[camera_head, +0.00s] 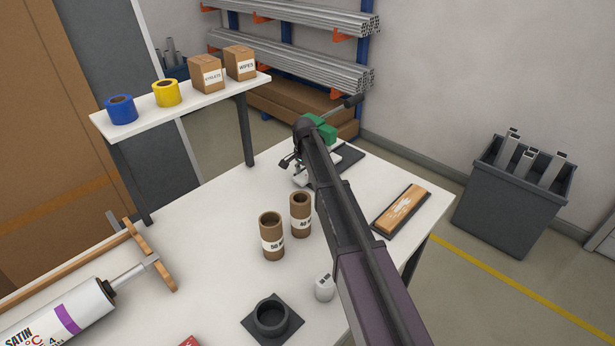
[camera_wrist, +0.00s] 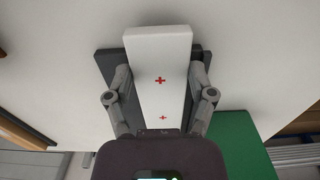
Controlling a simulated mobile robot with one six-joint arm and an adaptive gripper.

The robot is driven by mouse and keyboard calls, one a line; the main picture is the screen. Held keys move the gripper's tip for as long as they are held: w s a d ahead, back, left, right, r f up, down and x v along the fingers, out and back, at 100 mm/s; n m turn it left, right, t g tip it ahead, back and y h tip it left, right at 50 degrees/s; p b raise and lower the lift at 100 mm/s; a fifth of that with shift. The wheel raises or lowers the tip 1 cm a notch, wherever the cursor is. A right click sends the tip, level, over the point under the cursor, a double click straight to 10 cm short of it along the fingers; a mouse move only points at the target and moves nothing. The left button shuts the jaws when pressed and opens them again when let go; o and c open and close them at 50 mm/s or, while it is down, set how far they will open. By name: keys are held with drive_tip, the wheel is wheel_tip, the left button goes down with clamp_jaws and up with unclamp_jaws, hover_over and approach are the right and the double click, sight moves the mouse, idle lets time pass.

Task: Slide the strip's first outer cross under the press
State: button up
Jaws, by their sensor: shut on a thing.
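A white strip (camera_wrist: 158,48) with two small red crosses lies between the fingers of my gripper (camera_wrist: 160,72) in the wrist view. One cross is near the fingertips, and a smaller-looking one is closer to the palm. The fingers are shut on the strip's sides. A green press (camera_head: 322,129) with a dark lever stands at the table's back in the head view; its green part (camera_wrist: 235,140) shows at the lower right of the wrist view. My arm hides much of the press and strip in the head view.
On the white table (camera_head: 215,215) stand two cardboard tubes (camera_head: 272,238), a dark round holder (camera_head: 271,317) and a white rounded object (camera_head: 324,288). A wooden block on a dark tray (camera_head: 402,210) lies right of my arm. A large cartridge (camera_head: 62,314) lies at left.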

drive_tip(key=shift+w+a, duration=0.45)
idle(0.5)
drive_tip(key=o, duration=1.1)
drive_tip(key=shift+o, duration=0.2)
drive_tip(key=shift+s, duration=0.1)
